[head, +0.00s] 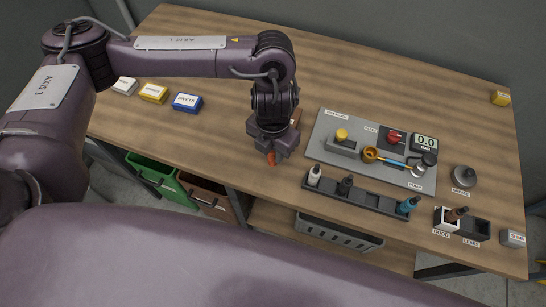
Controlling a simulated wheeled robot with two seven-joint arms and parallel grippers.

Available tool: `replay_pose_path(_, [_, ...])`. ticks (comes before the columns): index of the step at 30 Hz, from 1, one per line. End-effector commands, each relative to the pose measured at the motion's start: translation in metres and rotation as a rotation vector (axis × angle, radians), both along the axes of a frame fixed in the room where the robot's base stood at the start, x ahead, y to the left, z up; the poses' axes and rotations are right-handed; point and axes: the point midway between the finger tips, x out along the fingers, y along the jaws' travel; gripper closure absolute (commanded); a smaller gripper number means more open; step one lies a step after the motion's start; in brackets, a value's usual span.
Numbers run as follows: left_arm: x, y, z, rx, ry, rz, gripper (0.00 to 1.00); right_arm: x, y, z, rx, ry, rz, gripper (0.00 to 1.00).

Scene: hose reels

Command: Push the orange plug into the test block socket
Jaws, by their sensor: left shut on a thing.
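My left gripper (272,155) points down above the front part of the table, left of the grey test panel. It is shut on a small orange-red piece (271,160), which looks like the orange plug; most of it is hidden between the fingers. The grey test panel (325,126) carries a grey block (341,147) with a yellow knob on top, and an orange-yellow ring fitting (369,154) with a blue rod or hose. I cannot tell which opening is the socket. The held piece is apart from the panel. My right gripper is not in view.
A dark rack (371,199) holds white, black and teal bottle-like pieces along the front edge. A red button (393,137) and a gauge reading 0.0 (425,142) are on the panel. A white-and-dark sorting box (475,229) stands right.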

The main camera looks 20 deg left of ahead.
Motion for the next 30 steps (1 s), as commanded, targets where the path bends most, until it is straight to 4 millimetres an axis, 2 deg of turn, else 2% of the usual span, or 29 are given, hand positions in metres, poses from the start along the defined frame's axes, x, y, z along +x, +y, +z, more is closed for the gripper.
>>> replay_pose_path(1, [0.003, 0.0, 0.018, 0.001, -0.012, -0.003, 1.0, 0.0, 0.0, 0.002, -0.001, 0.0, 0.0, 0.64])
replay_pose_path(6, [0.002, 0.0, 0.06, 0.001, -0.009, -0.002, 1.0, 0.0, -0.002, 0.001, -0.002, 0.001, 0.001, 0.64])
replay_pose_path(15, [0.001, 0.0, 0.114, 0.002, -0.004, 0.0, 1.0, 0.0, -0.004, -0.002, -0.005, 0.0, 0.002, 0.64])
replay_pose_path(21, [0.0, 0.0, 0.13, 0.002, -0.001, 0.001, 1.0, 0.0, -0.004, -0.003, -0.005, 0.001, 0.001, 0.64])
replay_pose_path(30, [0.002, 0.003, 0.134, 0.002, 0.0, -0.001, 1.0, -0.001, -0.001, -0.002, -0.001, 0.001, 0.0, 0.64])
